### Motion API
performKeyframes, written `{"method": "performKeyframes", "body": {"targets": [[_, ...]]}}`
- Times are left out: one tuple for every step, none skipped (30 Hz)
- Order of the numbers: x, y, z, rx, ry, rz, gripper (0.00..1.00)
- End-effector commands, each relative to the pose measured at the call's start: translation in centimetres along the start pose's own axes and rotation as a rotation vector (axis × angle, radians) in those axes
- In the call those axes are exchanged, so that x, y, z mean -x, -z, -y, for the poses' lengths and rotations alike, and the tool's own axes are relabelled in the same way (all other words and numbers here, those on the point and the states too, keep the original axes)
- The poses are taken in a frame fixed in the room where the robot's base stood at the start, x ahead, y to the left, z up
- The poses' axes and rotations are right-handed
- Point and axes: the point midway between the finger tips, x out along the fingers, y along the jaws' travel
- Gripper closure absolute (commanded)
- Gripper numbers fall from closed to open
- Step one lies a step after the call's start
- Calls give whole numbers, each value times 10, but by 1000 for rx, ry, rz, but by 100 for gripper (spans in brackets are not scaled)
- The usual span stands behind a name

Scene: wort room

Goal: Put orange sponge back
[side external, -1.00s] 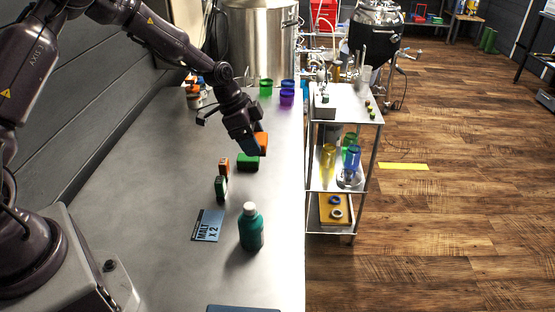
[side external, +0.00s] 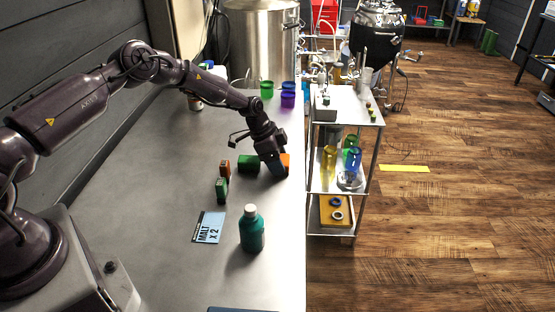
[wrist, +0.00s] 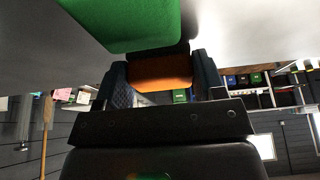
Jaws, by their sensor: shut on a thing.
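The orange sponge (side external: 286,159) is between the fingers of my gripper (side external: 281,173), near the right edge of the grey counter. It also shows in the wrist view (wrist: 160,73), gripped between the two dark fingers. My gripper is shut on it and points down. A green sponge (side external: 248,164) lies on the counter just left of my gripper; it fills the upper left of the wrist view (wrist: 125,22). The fingers partly hide the orange sponge in the side view. I cannot tell whether it touches the counter.
Small orange (side external: 225,169) and green (side external: 222,190) blocks stand left of the green sponge. A teal bottle (side external: 252,232) and a MALT x 2 card (side external: 208,228) are nearer the front. Green (side external: 267,90) and purple (side external: 288,98) cups stand behind. A metal cart (side external: 345,112) stands beyond the counter edge.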

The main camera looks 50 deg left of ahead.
Motion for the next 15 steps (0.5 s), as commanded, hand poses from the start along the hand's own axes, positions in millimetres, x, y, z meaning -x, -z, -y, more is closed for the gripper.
{"method": "performKeyframes", "body": {"targets": [[0,0,0,-1,1,0,59],[0,0,0,-1,1,0,59],[0,0,0,-1,1,0,59],[0,0,0,-1,1,0,59],[0,0,0,-1,1,0,59],[0,0,0,-1,1,0,59],[-1,0,0,-1,1,0,59],[-2,-1,0,0,0,0,59],[-3,-1,0,0,0,0,59],[-3,-1,0,-1,0,0,35],[-3,-1,0,-1,1,0,28],[-3,-1,0,-1,1,0,19],[-3,-1,0,-1,1,0,12],[-3,-1,0,-1,1,0,11],[-3,-1,0,-1,1,0,11]]}}
